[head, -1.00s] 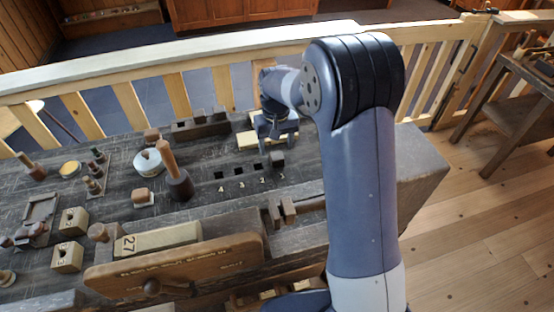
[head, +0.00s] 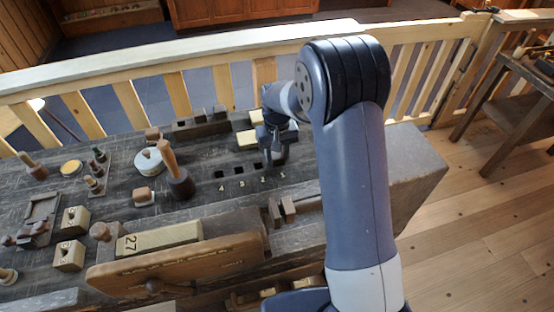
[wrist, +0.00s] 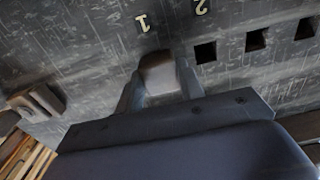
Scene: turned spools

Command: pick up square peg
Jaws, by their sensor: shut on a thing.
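The square peg (wrist: 158,75) is a small block with a brown top and greyish side. In the wrist view it sits between the two fingers of my gripper (wrist: 158,88), beside the number 1 on the dark bench top. My gripper is shut on it. In the head view my gripper (head: 276,155) is over the number 1 place and hides most of the peg. The hole beneath the peg is hidden, so I cannot tell whether the peg is seated or lifted.
Empty square holes (wrist: 257,40) run in a row beside the peg, by numbers 2, 3 and 4. A dark wooden tool with an upright handle (head: 176,173) stands left of the row. Wooden blocks (head: 283,209) lie in front. A railing (head: 130,100) runs behind the bench.

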